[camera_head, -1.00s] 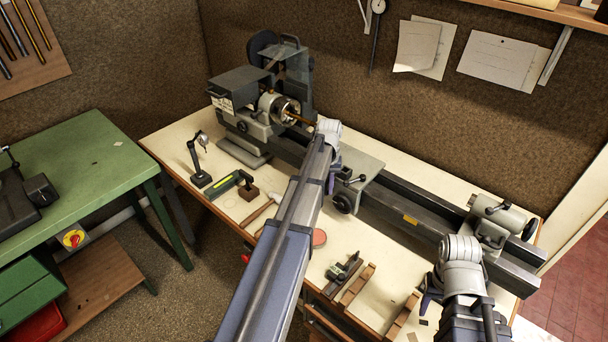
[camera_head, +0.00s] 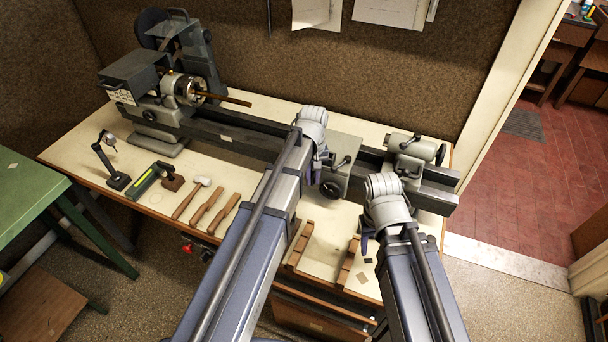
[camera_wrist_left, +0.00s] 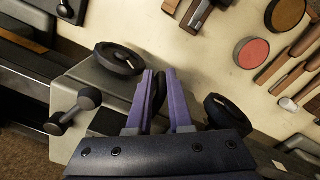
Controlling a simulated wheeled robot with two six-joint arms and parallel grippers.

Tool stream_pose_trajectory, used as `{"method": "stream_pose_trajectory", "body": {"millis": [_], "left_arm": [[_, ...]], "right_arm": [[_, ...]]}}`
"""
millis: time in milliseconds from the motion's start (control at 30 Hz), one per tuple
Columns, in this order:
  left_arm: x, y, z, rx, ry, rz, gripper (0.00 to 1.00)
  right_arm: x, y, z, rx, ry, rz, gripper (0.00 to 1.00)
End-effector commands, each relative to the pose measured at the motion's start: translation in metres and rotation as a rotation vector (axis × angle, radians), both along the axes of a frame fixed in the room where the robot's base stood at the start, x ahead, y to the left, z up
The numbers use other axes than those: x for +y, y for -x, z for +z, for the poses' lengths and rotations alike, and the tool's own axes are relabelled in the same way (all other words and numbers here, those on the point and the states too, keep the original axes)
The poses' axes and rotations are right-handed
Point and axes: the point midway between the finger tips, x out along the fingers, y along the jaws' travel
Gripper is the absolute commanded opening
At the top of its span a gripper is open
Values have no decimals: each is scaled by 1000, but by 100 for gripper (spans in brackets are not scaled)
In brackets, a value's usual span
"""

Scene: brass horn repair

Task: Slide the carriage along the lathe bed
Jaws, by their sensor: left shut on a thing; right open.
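The grey carriage (camera_head: 345,160) sits on the dark lathe bed (camera_head: 245,136), toward its right end and close to the tailstock (camera_head: 412,152). Its black handwheel (camera_head: 330,188) faces the front. My left gripper (camera_head: 318,165) is at the carriage's left side. In the left wrist view, its purple fingers (camera_wrist_left: 164,98) are shut on a dark part of the carriage (camera_wrist_left: 85,85), between the handwheel (camera_wrist_left: 120,60) and another black wheel (camera_wrist_left: 228,112); the held part is mostly hidden. My right gripper (camera_head: 366,240) is open and empty over the front of the bench, apart from the carriage.
The headstock (camera_head: 150,100) and a chuck with a brass rod (camera_head: 225,97) stand left. A dial indicator stand (camera_head: 112,165), mallet (camera_head: 190,198) and other wooden-handled tools lie before the bed. Wooden blocks (camera_head: 348,262) lie front right. Bare bed shows between headstock and carriage.

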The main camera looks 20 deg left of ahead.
Motion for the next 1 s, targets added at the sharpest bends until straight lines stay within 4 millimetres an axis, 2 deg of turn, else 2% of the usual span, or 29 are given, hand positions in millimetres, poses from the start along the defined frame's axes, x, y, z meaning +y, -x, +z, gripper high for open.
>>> {"method": "stream_pose_trajectory", "body": {"millis": [33,333,367,567,1000], "left_arm": [[-3,-7,1,-12,4,-2,0],[-2,-7,1,-13,4,-1,0],[-2,-7,1,-13,3,-1,21],[-1,-6,1,-11,1,0,43],[0,-3,5,-8,0,1,45]], "right_arm": [[0,0,1,0,0,0,50],[0,0,1,0,0,0,50],[0,0,1,0,0,0,50],[0,0,1,0,0,0,50],[0,0,5,0,0,0,50]]}}
